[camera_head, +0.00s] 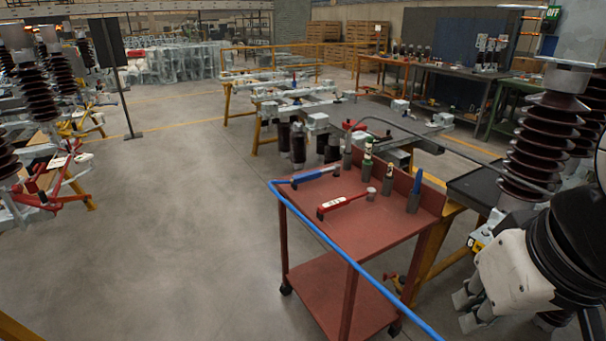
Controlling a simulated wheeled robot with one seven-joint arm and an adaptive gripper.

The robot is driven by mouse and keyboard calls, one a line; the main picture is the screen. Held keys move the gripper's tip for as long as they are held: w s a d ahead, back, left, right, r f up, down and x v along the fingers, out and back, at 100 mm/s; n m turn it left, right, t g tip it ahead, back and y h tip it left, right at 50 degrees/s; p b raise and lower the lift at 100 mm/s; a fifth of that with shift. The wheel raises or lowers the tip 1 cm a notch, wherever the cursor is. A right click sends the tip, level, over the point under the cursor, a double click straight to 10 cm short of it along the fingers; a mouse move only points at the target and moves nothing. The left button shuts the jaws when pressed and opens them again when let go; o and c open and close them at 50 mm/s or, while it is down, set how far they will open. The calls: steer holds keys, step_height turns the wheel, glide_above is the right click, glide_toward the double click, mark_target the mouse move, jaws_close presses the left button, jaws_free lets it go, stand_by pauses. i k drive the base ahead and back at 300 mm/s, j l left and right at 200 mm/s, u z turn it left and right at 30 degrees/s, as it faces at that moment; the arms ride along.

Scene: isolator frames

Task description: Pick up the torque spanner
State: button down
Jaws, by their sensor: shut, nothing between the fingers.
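Two long hand tools lie on the top of the red trolley (330,235). One has a red handle with a pale label and a grey round head (345,204). The other, behind it, has a blue handle and a grey shaft (315,175). Both are spanner-like; I cannot tell for certain which is the torque spanner. My gripper (467,309) is at the lower right, beside the trolley and apart from both tools. Its grey fingers point down and left; it is shut and empty.
Upright cylinders, some holding bottles or tools (414,192), stand along the trolley's right side. A blue hose or rail (345,255) runs along its front edge. Ribbed brown insulators (540,150) stand at the right. Open grey floor (180,240) lies left of the trolley.

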mark_target(370, 193)
steer(key=k+l+z, duration=0.5)
steer(key=l, duration=0.35)
steer(key=k+l+z, duration=0.35)
steer(key=l, duration=0.35)
steer(key=k+l+z, duration=0.15)
steer(key=u, duration=0.45)
steer(key=k+l+u, duration=0.1)
steer(key=u, duration=0.75)
steer(key=i+z, duration=0.1)
steer(key=i, duration=0.5)
steer(key=i+j+z, duration=0.1)
steer(key=i, duration=0.45)
steer(key=i+j, duration=0.2)
steer(key=i, duration=0.35)
steer(key=i+j+z, duration=0.15)
steer(key=i, duration=0.45)
steer(key=i+j+z, duration=0.1)
steer(key=i, duration=0.45)
